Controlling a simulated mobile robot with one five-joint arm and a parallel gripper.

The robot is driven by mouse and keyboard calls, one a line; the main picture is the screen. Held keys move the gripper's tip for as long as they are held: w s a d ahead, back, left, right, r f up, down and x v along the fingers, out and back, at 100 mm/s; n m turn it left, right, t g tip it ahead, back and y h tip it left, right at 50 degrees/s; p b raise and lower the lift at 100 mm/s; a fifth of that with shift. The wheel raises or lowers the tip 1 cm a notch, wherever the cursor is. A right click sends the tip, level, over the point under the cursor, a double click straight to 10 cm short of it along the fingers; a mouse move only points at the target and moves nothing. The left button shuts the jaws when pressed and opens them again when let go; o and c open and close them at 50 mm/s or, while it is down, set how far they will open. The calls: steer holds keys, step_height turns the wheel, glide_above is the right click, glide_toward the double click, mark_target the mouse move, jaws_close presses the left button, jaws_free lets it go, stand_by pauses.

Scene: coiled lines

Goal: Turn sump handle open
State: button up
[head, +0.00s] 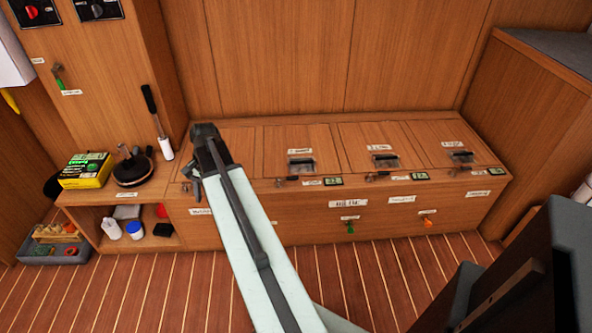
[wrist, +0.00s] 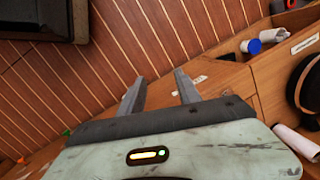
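Small valve handles show in the head view. Another green-tipped handle (head: 58,77) is on the upper left cabinet panel. The labels are too small to read, so I cannot tell which is the sump handle. My gripper (wrist: 160,91) is open and empty in the wrist view, its two fingers apart over the wood near a white label. In the head view my arm reaches to the bench's left end, away from these handles.
The bench (head: 340,232) has several lids with latches. At left, a shelf holds a yellow box (head: 86,170), a dark coil (head: 133,169), a white roller (head: 166,148) and bottles. A grey bin (head: 55,250) is on the floor. The striped floor before the bench is clear.

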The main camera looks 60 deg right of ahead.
steer(key=s+d+r+m+t, duration=0.1)
steer(key=s+d+m, duration=0.3)
steer(key=d, duration=0.5)
steer(key=s+d+r+m, duration=0.1)
steer(key=s+d+m, duration=0.25)
steer(key=d, duration=0.55)
steer(key=m+t+p, duration=0.1)
steer(key=m+t, duration=0.1)
steer(key=m, duration=0.5)
glide_toward(293, 177)
steer(key=shift+y, duration=0.4)
steer(key=b+x, duration=0.4)
steer(key=x, duration=0.1)
steer(key=b+x, duration=0.2)
steer(key=b, duration=0.1)
steer(key=shift+w+d+f, duration=0.1)
steer(key=shift+d+f, duration=0.2)
steer(key=shift+f, duration=0.1)
steer(key=shift+r, duration=0.1)
steer(key=shift+c, duration=0.3)
jaws_close()
